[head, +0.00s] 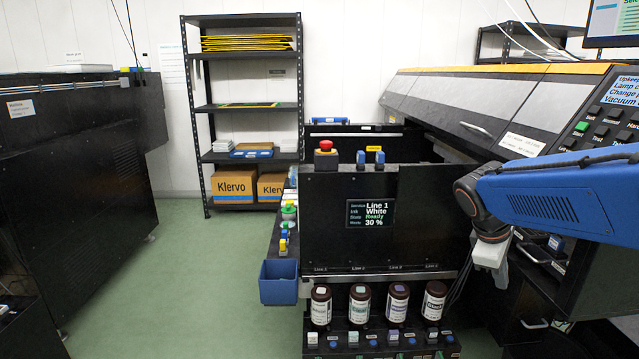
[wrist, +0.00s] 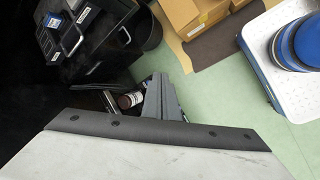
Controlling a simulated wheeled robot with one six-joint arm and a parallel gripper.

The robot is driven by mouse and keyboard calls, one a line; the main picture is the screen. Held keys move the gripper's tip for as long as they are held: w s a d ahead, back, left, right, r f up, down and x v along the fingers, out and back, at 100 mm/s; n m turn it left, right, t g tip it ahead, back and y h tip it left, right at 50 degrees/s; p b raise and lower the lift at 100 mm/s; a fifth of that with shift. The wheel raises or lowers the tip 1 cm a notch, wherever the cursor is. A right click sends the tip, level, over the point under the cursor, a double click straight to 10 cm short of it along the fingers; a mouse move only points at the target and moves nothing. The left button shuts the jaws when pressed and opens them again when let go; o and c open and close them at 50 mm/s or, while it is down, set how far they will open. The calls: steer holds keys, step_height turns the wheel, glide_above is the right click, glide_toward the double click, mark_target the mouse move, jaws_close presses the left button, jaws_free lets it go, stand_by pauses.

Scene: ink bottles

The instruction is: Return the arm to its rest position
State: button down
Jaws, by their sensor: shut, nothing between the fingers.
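My blue arm (head: 560,195) reaches in from the right edge in the head view and bends down at a dark grey wrist joint. My gripper (wrist: 160,98) is shut and empty in the wrist view, its grey fingers together. In the head view only the pale wrist end (head: 490,254) shows clearly, in front of the printer and right of the bottles; I cannot make out the fingertips there. Several brown ink bottles stand in a row under the black panel, the rightmost (head: 433,302) nearest my arm. A brown bottle (wrist: 130,99) shows beside the fingers in the wrist view.
The large printer (head: 450,95) fills the right side, close behind my arm. A blue bin (head: 279,283) hangs left of the bottles. A shelf (head: 250,107) stands at the back. Green floor (head: 190,290) is clear at left.

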steer(key=s+a+f+m+t+y, duration=0.1)
steer(key=s+a+m, duration=0.3)
steer(key=s, duration=0.5)
steer(key=s+a+f+m+t+y, duration=0.2)
steer(key=s+a+f+m+y, duration=0.1)
steer(key=s+a, duration=0.4)
steer(key=s+m+y, duration=0.1)
steer(key=s+m, duration=0.1)
steer(key=s, duration=0.1)
steer(key=shift+a+f, duration=0.2)
steer(key=shift+a, duration=0.15)
